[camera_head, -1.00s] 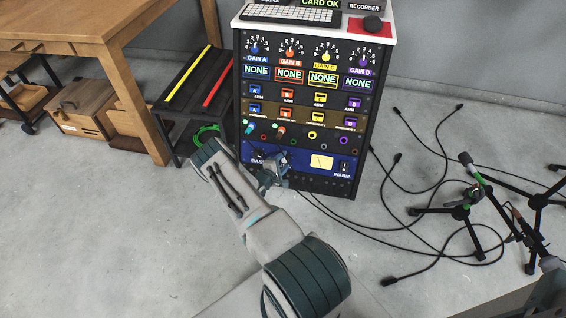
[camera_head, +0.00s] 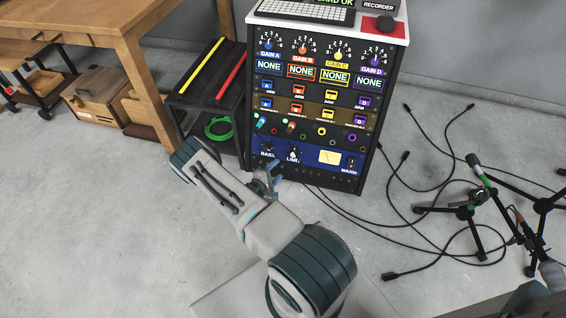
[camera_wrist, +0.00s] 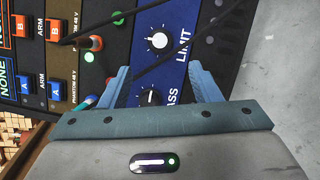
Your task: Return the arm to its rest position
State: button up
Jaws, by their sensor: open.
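My gripper (camera_head: 270,178) is in front of the lower left of the audio rack (camera_head: 312,178), apart from the panel as far as I can tell. In the wrist view my gripper (camera_wrist: 158,85) has its two blue fingers spread with nothing between them. Behind the fingers are the blue panel's LIMIT knob (camera_wrist: 158,40) and BASS knob (camera_wrist: 150,96). My arm is bent, with its elbow at the lower middle of the head view and the forearm reaching up to the left.
A wooden table (camera_head: 95,30) and a black shelf (camera_head: 190,95) with yellow and red bars stand left of the rack. Black cables (camera_head: 400,205) and microphone stands (camera_head: 470,212) occupy the floor at right. The floor at lower left is clear.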

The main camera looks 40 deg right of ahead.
jog(key=shift+v, duration=0.85)
jog(key=s+a+r+m+g+y+p, duration=0.15)
jog(key=r+m+g+p, duration=0.35)
jog(key=r, duration=1.5)
jog(key=s+a+r+m+g+y+p, duration=0.1)
jog(key=a+r+m+g+y+p, duration=0.35)
jog(key=r, duration=1.45)
jog(key=s+a+r+t+y+p, duration=0.2)
jog(key=s+a+r+p, duration=0.3)
jog(key=r, duration=0.7)
jog(key=s+a+r+t+y+p, duration=0.2)
jog(key=s+a+r+p, duration=0.3)
jog(key=s+r, duration=0.3)
jog(key=s+a+r+n+t+y+p, duration=0.1)
jog(key=s+a+r+y+p, duration=0.3)
jog(key=r, duration=1.2)
jog(key=shift+s+a+t+p, duration=0.6)
jog(key=shift+s+t+p, duration=0.25)
jog(key=shift+s, duration=0.35)
